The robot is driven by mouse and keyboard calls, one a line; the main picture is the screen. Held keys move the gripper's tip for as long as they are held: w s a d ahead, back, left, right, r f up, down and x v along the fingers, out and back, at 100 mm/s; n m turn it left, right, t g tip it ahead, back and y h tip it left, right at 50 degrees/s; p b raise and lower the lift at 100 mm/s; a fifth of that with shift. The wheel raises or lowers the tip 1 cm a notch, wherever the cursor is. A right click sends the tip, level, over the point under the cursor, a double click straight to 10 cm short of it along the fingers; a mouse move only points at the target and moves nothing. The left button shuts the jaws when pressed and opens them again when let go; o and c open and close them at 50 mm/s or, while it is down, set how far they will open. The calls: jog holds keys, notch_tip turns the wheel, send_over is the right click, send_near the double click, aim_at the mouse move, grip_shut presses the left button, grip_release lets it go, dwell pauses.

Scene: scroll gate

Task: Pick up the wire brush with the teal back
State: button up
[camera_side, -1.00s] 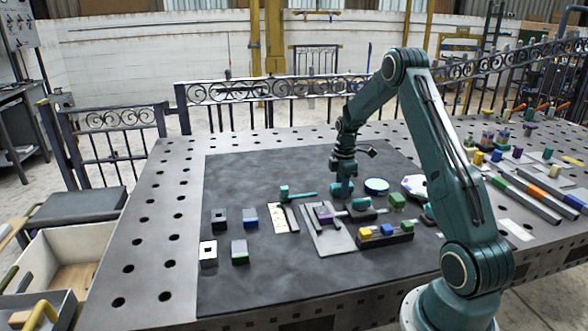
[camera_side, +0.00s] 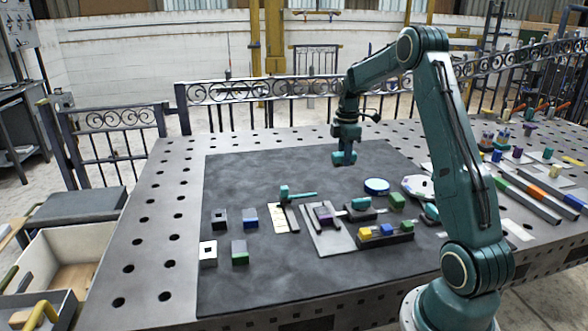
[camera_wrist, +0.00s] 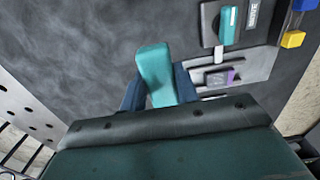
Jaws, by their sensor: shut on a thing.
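My gripper (camera_wrist: 158,92) is shut on a teal-backed piece (camera_wrist: 155,70), which looks like the wire brush; it sits between the two dark blue fingers in the wrist view. Its bristles are hidden from me. In the side view my gripper (camera_side: 344,150) holds this teal piece (camera_side: 344,158) in the air above the back of the dark mat, clear of the things below.
The mat's back left is clear.

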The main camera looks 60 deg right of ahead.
aim_at(342, 154)
notch_tip(342, 154, up, 9)
jog(key=shift+r, duration=0.1)
dwell(0.7)
jog(key=shift+o, duration=0.6)
jog(key=shift+w+a+f, duration=0.2)
jog(key=shift+a+f, duration=0.15)
jog(key=shift+a, duration=0.2)
jog(key=a+f, duration=0.2)
jog(key=a, duration=0.3)
jog(key=a+f, duration=0.3)
jog(key=a, duration=0.2)
jog(key=w+a+f, duration=0.1)
jog(key=a+f, duration=0.2)
jog(key=a, duration=0.2)
jog(key=shift+a+f, duration=0.15)
jog(key=shift+a, duration=0.25)
